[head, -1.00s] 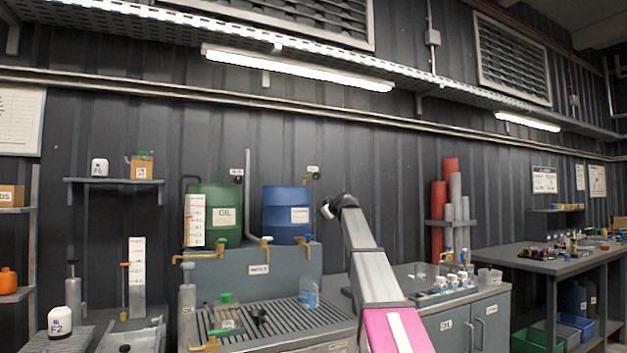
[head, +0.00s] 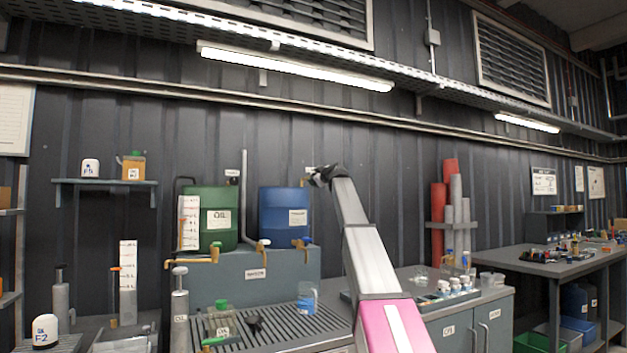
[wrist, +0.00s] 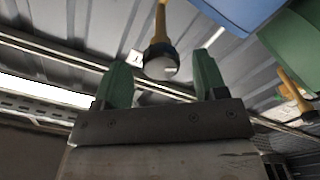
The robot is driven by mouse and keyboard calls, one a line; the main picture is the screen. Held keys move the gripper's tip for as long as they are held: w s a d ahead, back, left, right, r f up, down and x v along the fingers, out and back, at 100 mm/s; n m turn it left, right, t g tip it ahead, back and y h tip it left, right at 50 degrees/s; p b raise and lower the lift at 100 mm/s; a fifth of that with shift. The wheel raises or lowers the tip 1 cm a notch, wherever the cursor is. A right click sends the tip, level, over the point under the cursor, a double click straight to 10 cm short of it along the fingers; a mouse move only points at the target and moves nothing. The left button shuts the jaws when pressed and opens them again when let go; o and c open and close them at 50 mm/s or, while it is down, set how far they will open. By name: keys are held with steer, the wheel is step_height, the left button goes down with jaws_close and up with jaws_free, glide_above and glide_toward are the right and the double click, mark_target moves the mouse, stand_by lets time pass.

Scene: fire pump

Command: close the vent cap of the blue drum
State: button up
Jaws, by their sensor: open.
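The blue drum (head: 283,217) stands on a grey cabinet against the wall, right of a green drum (head: 212,213). In the wrist view its blue side (wrist: 235,12) is at the top right. The vent cap (wrist: 161,66) is a dark round piece with a grey face on a brass-coloured stem. It lies between the green fingers of my gripper (wrist: 160,70), which is open, with gaps on both sides. In the head view my gripper (head: 318,178) is just right of the drum's top and largely hides the cap. I cannot tell how far the cap is turned.
The green drum has its own dark-capped brass vent (wrist: 294,92) in the wrist view. Brass taps (head: 302,242) sit low in front of the drums. A beaker (head: 307,299) stands on the slatted bench below. Red and grey cylinders (head: 451,205) stand to the right.

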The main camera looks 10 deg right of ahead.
steer(key=shift+x, duration=2)
steer(key=c, duration=0.9)
steer(key=shift+c, duration=0.2)
